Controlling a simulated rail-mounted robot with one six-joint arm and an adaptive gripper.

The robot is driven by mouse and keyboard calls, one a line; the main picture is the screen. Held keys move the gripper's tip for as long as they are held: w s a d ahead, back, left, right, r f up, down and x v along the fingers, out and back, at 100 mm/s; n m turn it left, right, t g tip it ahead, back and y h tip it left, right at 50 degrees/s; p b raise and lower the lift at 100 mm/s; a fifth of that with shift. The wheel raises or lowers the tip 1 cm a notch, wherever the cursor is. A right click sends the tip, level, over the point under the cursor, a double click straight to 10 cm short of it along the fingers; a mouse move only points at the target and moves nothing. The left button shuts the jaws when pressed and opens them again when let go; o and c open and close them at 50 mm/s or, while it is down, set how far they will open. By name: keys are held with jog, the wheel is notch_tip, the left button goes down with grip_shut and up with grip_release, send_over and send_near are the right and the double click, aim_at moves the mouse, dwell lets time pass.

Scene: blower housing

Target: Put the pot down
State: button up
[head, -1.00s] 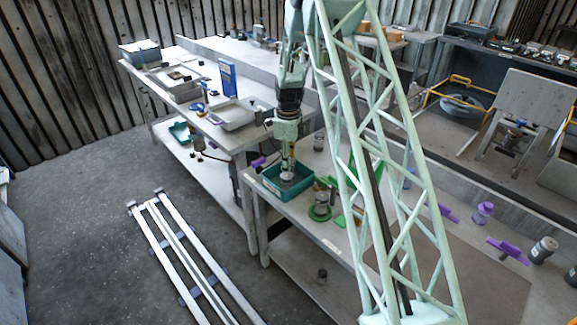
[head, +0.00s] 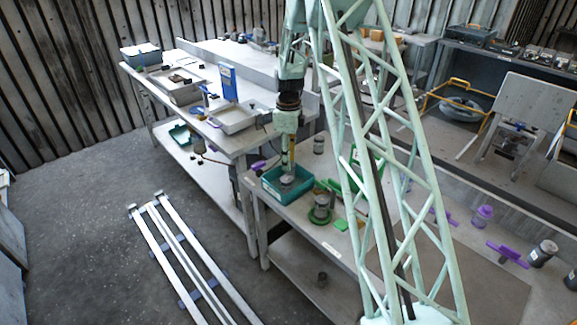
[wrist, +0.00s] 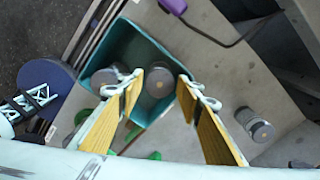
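A grey cylindrical pot (head: 287,181) stands in the teal bin (head: 284,198) on the near bench. My gripper (head: 287,166) points down over the bin, just above this pot. In the wrist view my gripper (wrist: 160,77) has its two yellow-padded fingers spread. The pot (wrist: 158,83) shows between and beyond the fingertips, with a gap on both sides.
Another grey pot (wrist: 255,125) stands on the bench right of the bin in the wrist view. A pot with a green ring (head: 320,210) stands near the bench's front edge. A purple-handled item (head: 258,166) lies beside the bin. Purple clamps (head: 507,252) lie farther right.

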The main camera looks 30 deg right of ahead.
jog(key=shift+r, duration=3.8)
jog(key=shift+r, duration=0.1)
jog(key=s+a+r+n+t, duration=0.1)
jog(key=s+a+r+n, duration=0.35)
jog(key=s+r, duration=0.45)
jog(key=s+a+r+n, duration=0.4)
jog(key=s+a+r, duration=0.2)
jog(key=r, duration=0.4)
jog(key=s+a+r+n+t, duration=0.1)
jog(key=s+a+r+n, duration=0.35)
jog(key=s+r, duration=0.45)
jog(key=s+a+r+n, duration=0.1)
jog(key=s+a+n, duration=0.2)
jog(key=s, duration=0.7)
jog(key=s+a+r+n+t, duration=0.1)
jog(key=s+a+n, duration=0.2)
jog(key=s+n, duration=0.3)
jog(key=s+a+r+n, duration=0.2)
jog(key=s+n, duration=0.2)
jog(key=s, duration=1.2)
jog(key=shift+a+n+t, duration=0.3)
jog(key=shift+a+t, duration=0.1)
